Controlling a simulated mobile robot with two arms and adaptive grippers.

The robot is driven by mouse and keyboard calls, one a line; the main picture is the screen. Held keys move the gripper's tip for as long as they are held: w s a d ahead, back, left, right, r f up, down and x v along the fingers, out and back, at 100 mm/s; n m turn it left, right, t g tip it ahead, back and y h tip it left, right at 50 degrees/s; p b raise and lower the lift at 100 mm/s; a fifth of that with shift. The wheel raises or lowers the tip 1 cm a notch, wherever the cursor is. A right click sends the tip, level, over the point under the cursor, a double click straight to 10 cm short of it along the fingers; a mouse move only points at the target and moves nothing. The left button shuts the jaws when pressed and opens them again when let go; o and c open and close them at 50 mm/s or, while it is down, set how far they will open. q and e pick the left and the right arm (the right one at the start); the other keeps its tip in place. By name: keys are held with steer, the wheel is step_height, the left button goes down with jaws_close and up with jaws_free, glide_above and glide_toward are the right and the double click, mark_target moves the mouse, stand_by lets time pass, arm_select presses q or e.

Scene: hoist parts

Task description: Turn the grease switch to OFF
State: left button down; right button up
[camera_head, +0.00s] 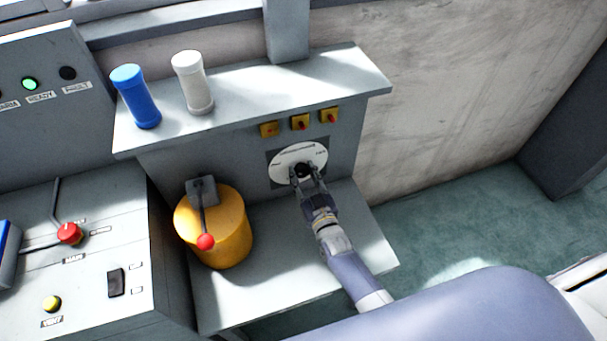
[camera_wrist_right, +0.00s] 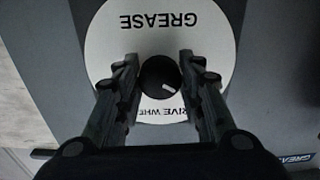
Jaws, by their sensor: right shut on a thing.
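The grease switch is a round white dial plate (camera_head: 299,151) on the grey panel under the shelf, with a black knob (camera_wrist_right: 161,76) at its centre. In the right wrist view, the plate (camera_wrist_right: 185,38) carries the word GREASE and part of another label, which the fingers partly hide. A white pointer mark on the knob points to the lower right in that view. My right gripper (camera_head: 306,177) is at the dial, with its fingers (camera_wrist_right: 159,68) on both sides of the knob, shut on it. The knob is mostly hidden in the head view. My left gripper is out of view.
Small yellow switches (camera_head: 300,122) sit above the dial. A blue canister (camera_head: 136,97) and a white canister (camera_head: 193,83) stand on the shelf (camera_head: 262,88). A yellow drum (camera_head: 231,230) with a red-knobbed lever (camera_head: 205,241) stands left of my arm. Control panels are at left.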

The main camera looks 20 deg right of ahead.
steer(key=shift+n, duration=0.9)
steer(key=o, duration=1.1)
steer(key=shift+c, duration=0.2)
steer(key=shift+s, duration=0.2)
steer(key=s, duration=1.1)
steer(key=shift+s+d, duration=0.2)
steer(key=shift+s, duration=0.1)
